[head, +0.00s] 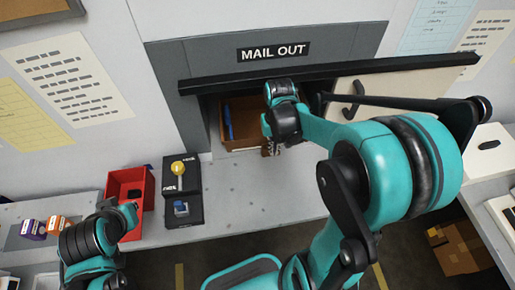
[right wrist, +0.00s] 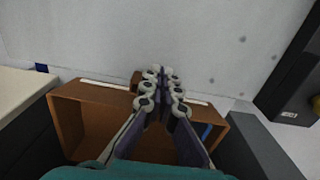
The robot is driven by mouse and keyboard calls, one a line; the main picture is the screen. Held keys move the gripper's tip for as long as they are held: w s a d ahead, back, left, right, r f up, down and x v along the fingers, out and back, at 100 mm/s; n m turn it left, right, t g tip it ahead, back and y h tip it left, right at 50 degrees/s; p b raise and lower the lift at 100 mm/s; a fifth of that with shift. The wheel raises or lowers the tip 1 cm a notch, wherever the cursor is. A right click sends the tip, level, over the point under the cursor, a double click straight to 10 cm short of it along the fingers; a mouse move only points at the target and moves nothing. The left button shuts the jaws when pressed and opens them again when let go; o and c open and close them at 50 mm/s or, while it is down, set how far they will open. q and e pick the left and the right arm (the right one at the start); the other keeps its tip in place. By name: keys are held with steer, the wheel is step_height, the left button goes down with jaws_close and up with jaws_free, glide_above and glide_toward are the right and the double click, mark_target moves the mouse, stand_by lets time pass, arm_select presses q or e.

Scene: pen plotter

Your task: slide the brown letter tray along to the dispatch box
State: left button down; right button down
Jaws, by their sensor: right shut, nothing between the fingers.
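The brown letter tray (head: 240,140) stands in the open wall hatch under the MAIL OUT sign, with a blue item (head: 228,123) inside it. In the right wrist view the tray (right wrist: 82,118) has a pale strip along its rim. My right gripper (head: 271,149) is shut and empty. In the right wrist view its closed fingertips (right wrist: 161,78) reach over the tray's rim; I cannot tell whether they touch it. My arm hides the tray's right part in the head view. My left arm shows at lower left, but its fingers do not. No box is clearly marked as the dispatch box.
A cream door panel (head: 388,88) with a black handle hangs right of the opening under a black rail (head: 340,71). On the counter (head: 262,198) are a red bin (head: 122,184) and a black control box (head: 183,205) with a yellow knob. The counter before the hatch is clear.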

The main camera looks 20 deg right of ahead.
step_height(320, 180, down, 10)
steer(key=b, duration=0.3)
steer(key=shift+f+b, duration=0.2)
steer(key=shift+b, duration=0.1)
steer(key=shift+w+d+r, duration=0.1)
steer(key=shift+w+d, duration=0.1)
steer(key=shift+w, duration=0.4)
steer(key=shift+w+d+r, duration=0.1)
steer(key=shift+w+d, duration=0.05)
steer(key=shift+w, duration=0.45)
steer(key=shift+w+d, duration=0.2)
steer(key=shift+w, duration=0.5)
steer(key=w, duration=0.2)
steer(key=w+d, duration=0.1)
steer(key=shift+w+b, duration=0.4)
steer(key=shift+s, duration=0.1)
steer(key=shift+a, duration=0.1)
